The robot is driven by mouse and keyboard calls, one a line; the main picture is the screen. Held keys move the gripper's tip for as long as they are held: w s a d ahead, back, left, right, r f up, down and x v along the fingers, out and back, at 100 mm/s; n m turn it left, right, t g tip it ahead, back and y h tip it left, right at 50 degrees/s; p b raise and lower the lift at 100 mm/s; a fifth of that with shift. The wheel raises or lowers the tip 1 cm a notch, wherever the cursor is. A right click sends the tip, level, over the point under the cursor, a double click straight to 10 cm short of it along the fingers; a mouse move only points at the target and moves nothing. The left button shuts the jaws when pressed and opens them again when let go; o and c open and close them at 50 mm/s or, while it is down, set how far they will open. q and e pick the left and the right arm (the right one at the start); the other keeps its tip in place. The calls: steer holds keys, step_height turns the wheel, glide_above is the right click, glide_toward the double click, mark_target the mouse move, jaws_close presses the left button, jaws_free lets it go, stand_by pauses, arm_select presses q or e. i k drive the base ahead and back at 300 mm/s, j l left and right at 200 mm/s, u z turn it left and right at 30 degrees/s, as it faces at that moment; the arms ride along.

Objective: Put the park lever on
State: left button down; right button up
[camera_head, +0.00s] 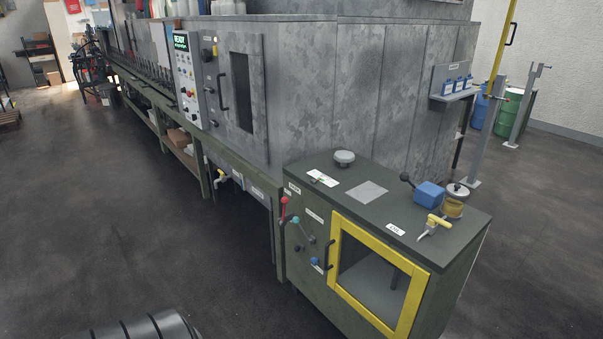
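A green cabinet (300,178) with a yellow-framed window door (338,290) stands in front. Several levers are on it. A red-handled lever (283,206) points up at its left edge. A teal-knobbed lever (296,220) and a blue-knobbed lever (315,261) sit on the front face. On top, a black-knobbed lever (405,177) leans beside a blue block (429,195), and a yellow-handled valve (436,222) sits near the right edge. The small labels are too small to read, so I cannot tell which one is the park lever. Neither gripper is in view.
A long grey metal machine (310,85) with a lit control panel (187,78) runs behind the cabinet. A grey post (489,125) and green drum (509,112) stand at right. The dark floor (110,210) at left is clear.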

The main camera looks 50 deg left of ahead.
mark_target(285, 201)
steer(key=i+l+u, duration=0.2)
steer(key=i+u, duration=0.2)
steer(key=i+l+u, duration=0.45)
steer(key=i, duration=0.15)
steer(key=i+l+u, duration=0.4)
